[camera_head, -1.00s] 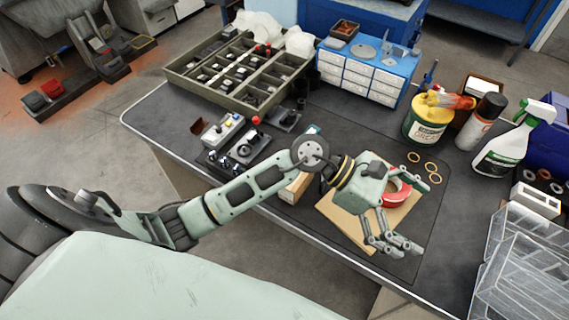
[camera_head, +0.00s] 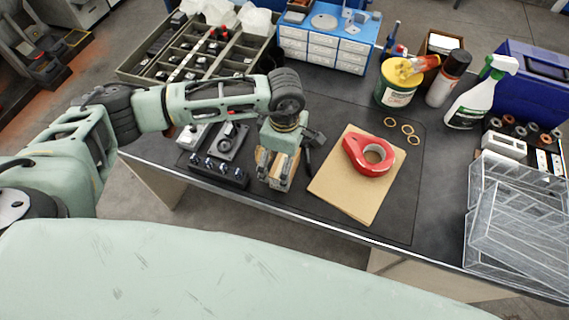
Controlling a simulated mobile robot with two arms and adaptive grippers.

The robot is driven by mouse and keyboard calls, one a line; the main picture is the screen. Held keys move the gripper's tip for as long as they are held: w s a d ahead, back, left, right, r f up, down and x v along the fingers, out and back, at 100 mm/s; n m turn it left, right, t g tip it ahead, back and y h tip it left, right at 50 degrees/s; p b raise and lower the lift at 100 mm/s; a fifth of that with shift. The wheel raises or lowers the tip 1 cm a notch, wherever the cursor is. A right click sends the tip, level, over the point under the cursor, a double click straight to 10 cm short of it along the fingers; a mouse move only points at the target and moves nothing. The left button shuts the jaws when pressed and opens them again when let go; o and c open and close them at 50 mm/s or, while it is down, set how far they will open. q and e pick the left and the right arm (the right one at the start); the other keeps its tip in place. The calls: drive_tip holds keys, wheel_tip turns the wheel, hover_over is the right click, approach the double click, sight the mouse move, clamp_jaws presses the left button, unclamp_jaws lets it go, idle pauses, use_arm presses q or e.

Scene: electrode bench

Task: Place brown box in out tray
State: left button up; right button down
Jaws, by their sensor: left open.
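The small brown box (camera_head: 264,163) stands on the dark mat near the bench's front edge. My left gripper (camera_head: 278,180) is over it, pointing down, with fingers open around or close beside it. The fingers and wrist hide much of the box, and I cannot tell whether they touch it. Clear stacked trays (camera_head: 515,225) stand at the bench's right front; I see no label marking one as the out tray. My right gripper is not in view.
A tan sheet (camera_head: 340,205) carrying a red tape dispenser (camera_head: 366,160) lies just right of the gripper. A black switch strip (camera_head: 214,170) is close on the left. A yellow tin (camera_head: 396,92) and spray bottle (camera_head: 474,103) stand behind. Bare mat lies between sheet and trays.

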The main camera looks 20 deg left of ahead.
use_arm(q)
drive_tip(key=shift+d+f+p, duration=0.1)
drive_tip(key=shift+f+p, duration=0.3)
drive_tip(key=shift+f, duration=1.55)
drive_tip(key=shift+r, duration=0.1)
drive_tip(key=c, duration=1.5)
drive_tip(key=shift+o, duration=0.2)
